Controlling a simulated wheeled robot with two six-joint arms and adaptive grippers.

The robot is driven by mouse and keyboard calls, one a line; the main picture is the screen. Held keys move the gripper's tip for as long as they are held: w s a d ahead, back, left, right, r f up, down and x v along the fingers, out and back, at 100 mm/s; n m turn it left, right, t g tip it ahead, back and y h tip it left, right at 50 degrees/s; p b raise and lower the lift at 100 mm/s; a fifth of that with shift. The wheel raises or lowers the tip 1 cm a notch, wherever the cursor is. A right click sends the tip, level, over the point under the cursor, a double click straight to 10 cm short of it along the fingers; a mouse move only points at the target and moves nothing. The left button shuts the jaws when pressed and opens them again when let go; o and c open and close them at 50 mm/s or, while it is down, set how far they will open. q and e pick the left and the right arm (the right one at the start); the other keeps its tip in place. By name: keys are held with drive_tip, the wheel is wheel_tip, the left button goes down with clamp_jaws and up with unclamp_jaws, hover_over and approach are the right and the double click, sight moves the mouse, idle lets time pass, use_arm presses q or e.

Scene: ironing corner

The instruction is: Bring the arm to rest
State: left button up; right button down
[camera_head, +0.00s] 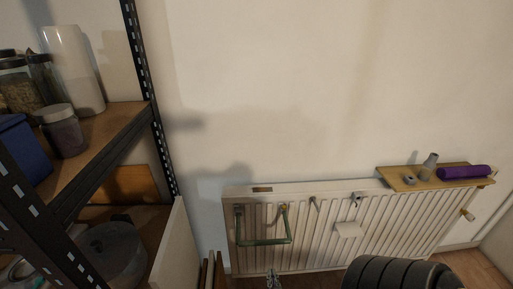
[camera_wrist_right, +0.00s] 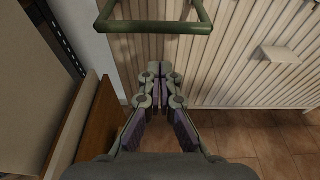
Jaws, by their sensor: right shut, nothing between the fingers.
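My right gripper (camera_head: 273,279) shows small at the bottom of the head view, in front of the radiator's lower edge. In the right wrist view the same gripper (camera_wrist_right: 160,72) has its fingers together, with nothing between them. It points toward the radiator (camera_wrist_right: 235,60), below a green rail (camera_wrist_right: 155,27) that hangs on the radiator's front. The rail also shows in the head view (camera_head: 264,241), and the gripper looks apart from it. My left gripper is in neither view.
A shelf rack (camera_head: 119,119) with jars stands at the left. Upright boards (camera_wrist_right: 98,127) are left of the gripper. A wooden shelf (camera_head: 400,182) with a purple roll (camera_head: 464,172) and a grey bottle (camera_head: 428,167) sits above the radiator's right end. The tiled floor (camera_wrist_right: 262,140) at right looks clear.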

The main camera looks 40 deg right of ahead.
drive_tip(key=s+a+f+m+g+y, duration=0.1)
drive_tip(key=s+f+m+g+y, duration=0.2)
drive_tip(key=f, duration=0.5)
drive_tip(key=s+a+f+m+g, duration=0.1)
drive_tip(key=s+f+m+g, duration=0.1)
drive_tip(key=s+f+m, duration=0.45)
drive_tip(key=s+a+f+m+g+y, duration=0.1)
drive_tip(key=a+f+m+g+y, duration=0.15)
drive_tip(key=f, duration=0.75)
drive_tip(key=s+a+f+m+g+y, duration=0.1)
drive_tip(key=s+f+m+g+y, duration=0.1)
drive_tip(key=s+f+m, duration=0.8)
drive_tip(key=s+m+y, duration=0.1)
drive_tip(key=m, duration=0.4)
drive_tip(key=shift+s+a+m+g, duration=0.15)
drive_tip(key=shift+s+m+g, duration=0.05)
drive_tip(key=shift+m+g, duration=0.2)
